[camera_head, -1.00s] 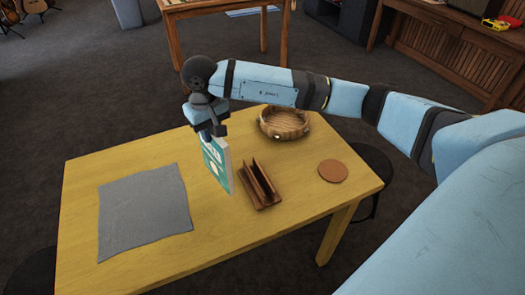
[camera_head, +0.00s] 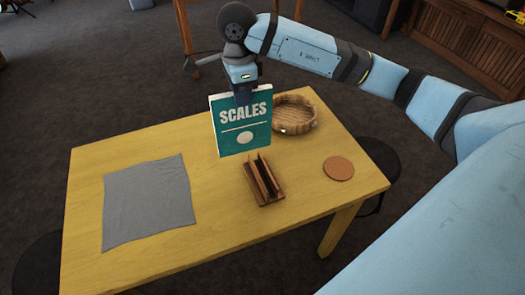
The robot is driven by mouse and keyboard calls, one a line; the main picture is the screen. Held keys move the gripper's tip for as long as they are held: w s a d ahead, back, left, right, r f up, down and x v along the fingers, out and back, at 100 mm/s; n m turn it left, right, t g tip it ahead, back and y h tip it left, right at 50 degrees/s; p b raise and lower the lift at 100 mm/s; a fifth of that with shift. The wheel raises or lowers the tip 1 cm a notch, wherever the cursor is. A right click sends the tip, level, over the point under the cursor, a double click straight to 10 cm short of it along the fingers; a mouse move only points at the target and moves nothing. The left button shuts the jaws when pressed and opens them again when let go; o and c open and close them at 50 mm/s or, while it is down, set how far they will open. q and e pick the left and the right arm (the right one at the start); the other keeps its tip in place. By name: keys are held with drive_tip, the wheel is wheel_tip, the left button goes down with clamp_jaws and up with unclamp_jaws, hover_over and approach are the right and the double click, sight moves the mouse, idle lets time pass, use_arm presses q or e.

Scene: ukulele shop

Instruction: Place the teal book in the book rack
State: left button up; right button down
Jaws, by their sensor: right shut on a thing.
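The teal book (camera_head: 240,128) has "SCALES" in white on its cover and hangs upright above the yellow table, its cover turned toward me. My right gripper (camera_head: 244,96) is shut on the top edge of the teal book; its fingertips are partly hidden by the book. The wooden book rack (camera_head: 268,198), with upright dividers and slots between them, stands on the table just below and to the right of the book in the picture. The slots look empty. My left gripper is not in view.
A round wooden basket (camera_head: 308,112) stands behind the rack at the table's far side. A round cork coaster (camera_head: 339,168) lies right of the rack. A grey cloth (camera_head: 148,200) covers part of the left side. The yellow table's (camera_head: 222,232) front middle is clear.

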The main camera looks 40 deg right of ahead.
wheel_tip(320, 180, up, 5)
drive_tip(key=s+d+m+p, duration=0.1)
drive_tip(key=s+d+m, duration=0.2)
drive_tip(key=m, duration=1.5)
hover_over(262, 138)
drive_tip(key=s, duration=0.2)
drive_tip(key=f, duration=0.9)
drive_tip(key=f+p, duration=0.1)
drive_tip(key=f, duration=0.3)
drive_tip(key=shift+w+a+f, duration=0.2)
drive_tip(key=shift+a+f, duration=0.05)
drive_tip(key=shift+a, duration=0.15)
drive_tip(key=shift+n, duration=0.3)
wheel_tip(262, 138, down, 4)
drive_tip(key=shift+f, duration=0.5)
